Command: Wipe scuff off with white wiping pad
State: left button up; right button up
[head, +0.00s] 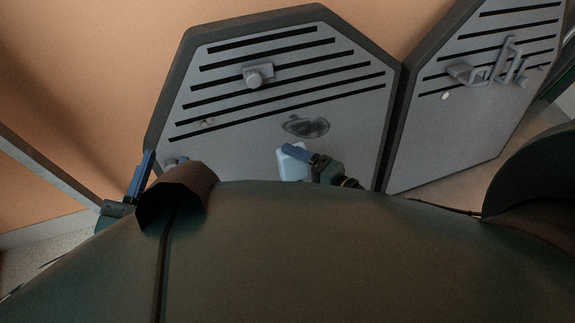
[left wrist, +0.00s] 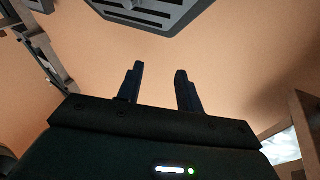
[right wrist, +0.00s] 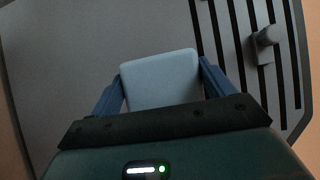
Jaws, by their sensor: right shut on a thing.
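A dark oval scuff (head: 306,126) marks the lower part of the grey slotted hexagonal panel in the head view. My right gripper (head: 305,155) is just below the scuff, in front of the panel. It is shut on the white wiping pad (head: 291,163), which also fills the space between the fingers in the right wrist view (right wrist: 160,80). The pad is apart from the scuff in the picture; whether it touches the panel I cannot tell. My left gripper (left wrist: 157,85) is open and empty, its two fingers apart. In the head view it is at the panel's lower left, partly hidden by my body.
The slotted panel (head: 350,100) carries a protruding knob (head: 256,77) near its upper middle, and a small bracket shows at its lower left edge. A second hexagonal panel (head: 450,140) with a grey bracket (head: 490,68) stands to the right. An orange wall (head: 90,80) is behind.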

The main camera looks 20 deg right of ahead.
jog(key=shift+w+f+t, duration=0.2)
jog(key=shift+t, duration=0.1)
pick_arm(q)
jog(key=shift+d+h+b, duration=0.1)
jog(key=shift+h+b, duration=0.2)
jog(key=shift+b, duration=0.75)
pick_arm(e)
jog(key=shift+w+a+f, duration=0.1)
jog(key=shift+w+f, duration=0.1)
jog(key=shift+w, duration=0.7)
jog(key=shift+w+d+f, duration=0.1)
jog(key=shift+w+f, duration=0.1)
jog(key=shift+w, duration=0.7)
jog(key=shift+w+a+f, duration=0.1)
jog(key=shift+w+f, duration=0.1)
jog(key=shift+w, duration=0.7)
pick_arm(q)
jog(key=shift+f+b, duration=0.45)
jog(key=shift+f, duration=0.05)
pick_arm(e)
jog(key=shift+w+f, duration=0.15)
jog(key=shift+w, duration=0.4)
jog(key=shift+w+f, duration=0.15)
jog(key=shift+w, duration=0.4)
